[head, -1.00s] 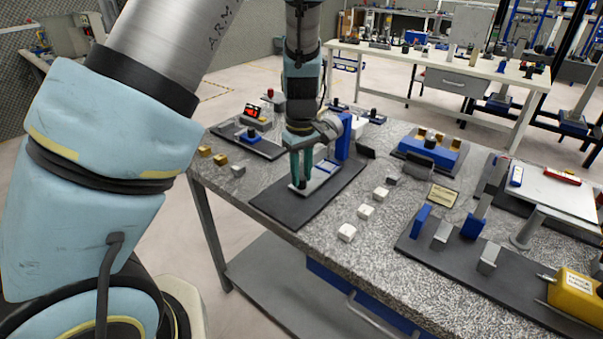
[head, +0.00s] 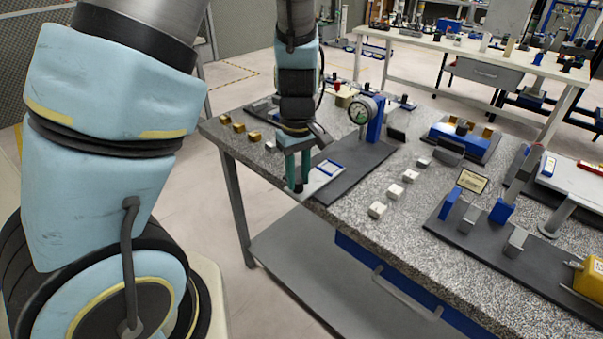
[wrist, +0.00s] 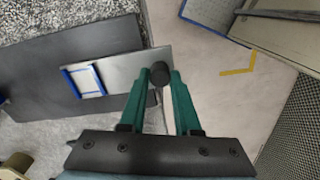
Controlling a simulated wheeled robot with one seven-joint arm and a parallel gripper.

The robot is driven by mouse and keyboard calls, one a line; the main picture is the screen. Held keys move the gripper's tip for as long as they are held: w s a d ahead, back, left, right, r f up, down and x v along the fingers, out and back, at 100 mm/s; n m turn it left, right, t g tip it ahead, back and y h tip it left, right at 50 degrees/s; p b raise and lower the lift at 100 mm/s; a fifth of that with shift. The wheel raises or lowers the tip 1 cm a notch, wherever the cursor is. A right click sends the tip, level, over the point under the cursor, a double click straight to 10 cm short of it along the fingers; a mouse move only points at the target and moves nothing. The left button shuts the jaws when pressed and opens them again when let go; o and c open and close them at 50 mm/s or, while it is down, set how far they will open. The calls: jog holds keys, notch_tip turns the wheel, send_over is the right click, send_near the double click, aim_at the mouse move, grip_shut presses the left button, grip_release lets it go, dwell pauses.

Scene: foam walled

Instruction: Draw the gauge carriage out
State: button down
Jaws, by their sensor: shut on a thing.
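The gauge carriage is a flat silver plate (head: 319,182) with a blue-edged frame (head: 330,168) on it and a dark knob at its front end. In the wrist view the plate (wrist: 122,66), its blue frame (wrist: 84,80) and the black knob (wrist: 159,73) show clearly. My gripper (head: 297,188) points down with its green fingers shut on the knob, one on each side. The plate's front end reaches past the dark base (head: 362,168) and over the table edge. A round dial gauge (head: 361,111) on a blue post (head: 376,120) stands behind the carriage.
Brass and grey blocks (head: 239,128) lie to the left on the speckled table. White blocks (head: 377,210) stand in a row right of the base. A dark fixture board (head: 475,247) lies farther right.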

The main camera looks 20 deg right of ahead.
jog(key=c, duration=0.6)
grip_release()
jog(key=shift+r, duration=0.15)
notch_tip(320, 180, up, 11)
jog(key=shift+f, duration=0.2)
jog(key=a+m, duration=0.1)
jog(key=a, duration=0.6)
jog(key=a+m+t, duration=0.1)
jog(key=a, duration=0.7)
jog(key=a+f+m, duration=0.1)
jog(key=a+m, duration=0.1)
jog(key=a, duration=0.5)
jog(key=shift+w+a+t, duration=0.15)
jog(key=shift+a+t, duration=0.15)
